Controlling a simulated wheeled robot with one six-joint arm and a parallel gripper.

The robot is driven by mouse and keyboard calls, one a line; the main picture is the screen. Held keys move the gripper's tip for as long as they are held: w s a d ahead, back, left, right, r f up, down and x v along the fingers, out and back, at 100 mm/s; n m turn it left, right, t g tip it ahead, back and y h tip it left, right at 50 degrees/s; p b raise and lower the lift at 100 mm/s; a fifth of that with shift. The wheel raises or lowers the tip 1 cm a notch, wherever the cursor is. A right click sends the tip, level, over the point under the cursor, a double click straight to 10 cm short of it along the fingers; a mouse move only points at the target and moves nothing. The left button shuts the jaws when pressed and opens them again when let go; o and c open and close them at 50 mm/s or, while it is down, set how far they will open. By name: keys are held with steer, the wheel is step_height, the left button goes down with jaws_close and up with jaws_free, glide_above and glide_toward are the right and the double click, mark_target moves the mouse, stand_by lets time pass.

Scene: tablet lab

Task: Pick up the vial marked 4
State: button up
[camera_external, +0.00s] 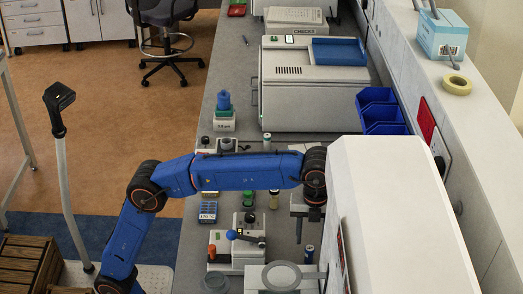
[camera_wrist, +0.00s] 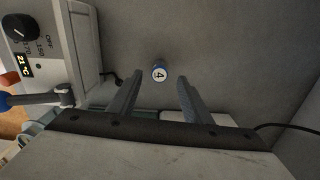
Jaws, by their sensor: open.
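The vial marked 4 (camera_wrist: 159,73) shows in the wrist view from above, with a white round top bearing a black 4 and a blue rim. It stands alone on the grey bench. My gripper (camera_wrist: 160,78) is open and empty. The vial appears between and slightly beyond its two fingertips, with clear space on both sides, and nothing is gripped. In the external view my gripper (camera_external: 299,212) hangs above the bench, pointing down. A small dark vial (camera_external: 309,254) stands below it there; its mark cannot be read.
A device with a black knob and temperature display (camera_wrist: 22,62) stands left of the vial in the wrist view. In the external view, a bench device with a blue knob (camera_external: 235,252) is left of my gripper. A large white housing (camera_external: 400,215) is close on the right.

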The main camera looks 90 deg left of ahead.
mark_target(310, 247)
steer(key=shift+f, duration=3.9)
steer(key=c, duration=1.1)
